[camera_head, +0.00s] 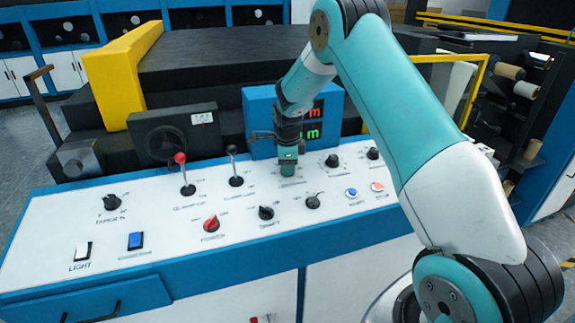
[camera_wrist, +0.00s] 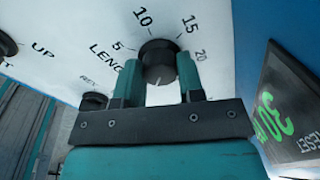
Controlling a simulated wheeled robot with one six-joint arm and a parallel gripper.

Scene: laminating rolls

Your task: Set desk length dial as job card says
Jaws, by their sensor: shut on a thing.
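The length dial (camera_wrist: 158,55) is a black round knob on the white desk panel, with the numbers 5, 10, 15 and 20 around it and "LENG" partly readable beside it. My gripper (camera_wrist: 160,78) has its two teal fingers closed on opposite sides of this knob. A small pale mark shows on the knob's face, but I cannot tell which number it points at. In the head view my gripper (camera_head: 288,170) reaches down onto the panel behind the other knobs and hides the dial. I cannot pick out a readable job card.
A blue display box (camera_head: 262,110) with red and green digits stands behind the gripper; its green screen (camera_wrist: 285,120) also shows close on the right.

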